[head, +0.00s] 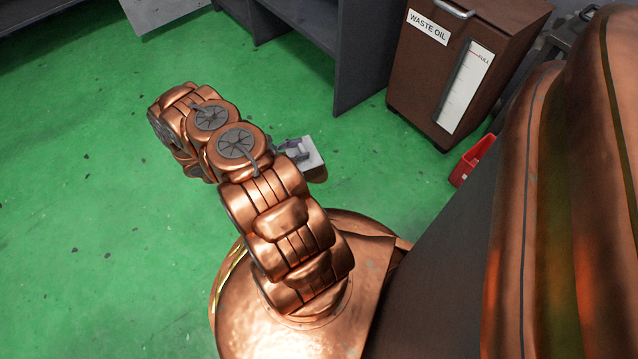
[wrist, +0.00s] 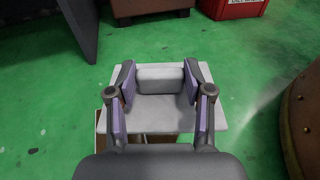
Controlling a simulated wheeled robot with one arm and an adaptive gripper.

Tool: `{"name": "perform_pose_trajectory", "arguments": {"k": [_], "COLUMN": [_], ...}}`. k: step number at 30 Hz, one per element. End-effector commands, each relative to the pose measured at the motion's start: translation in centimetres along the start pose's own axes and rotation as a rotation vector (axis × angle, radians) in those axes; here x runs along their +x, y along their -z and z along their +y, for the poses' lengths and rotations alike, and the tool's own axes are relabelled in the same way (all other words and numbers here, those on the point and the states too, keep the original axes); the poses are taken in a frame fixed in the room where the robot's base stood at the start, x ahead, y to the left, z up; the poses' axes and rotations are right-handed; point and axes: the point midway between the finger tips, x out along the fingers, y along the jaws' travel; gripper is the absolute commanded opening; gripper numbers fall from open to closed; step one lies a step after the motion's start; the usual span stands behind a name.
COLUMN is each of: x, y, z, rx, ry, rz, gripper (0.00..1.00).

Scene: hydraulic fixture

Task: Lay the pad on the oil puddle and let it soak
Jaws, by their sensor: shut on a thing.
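The pad is a pale grey flat slab with a raised grip block on top. In the wrist view the pad (wrist: 160,116) lies across the space in front of my gripper (wrist: 161,88), whose two purple-lined fingers are shut on the block. In the head view the pad (head: 313,154) shows only in part, at the end of my gripper (head: 296,150), held above the floor. A brownish edge shows beneath it in both views. No oil puddle can be made out in either view; the arm and the pad hide part of the floor.
A brown waste oil cabinet (head: 467,65) stands at the upper right, with a red container (head: 474,160) beside it. A grey upright panel (head: 365,55) stands left of the cabinet. The green floor (head: 90,200) is open at the left, with small dark specks.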

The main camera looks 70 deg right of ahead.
Motion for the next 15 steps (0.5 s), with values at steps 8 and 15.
{"name": "perform_pose_trajectory", "arguments": {"k": [8, 15], "x": [4.5, 5.1], "y": [2.4, 5.2], "z": [-3.9, -4.2], "rx": [0.020, 0.021], "ry": [0.127, 0.134], "rz": [0.001, 0.002], "gripper": [0.22, 0.22]}}
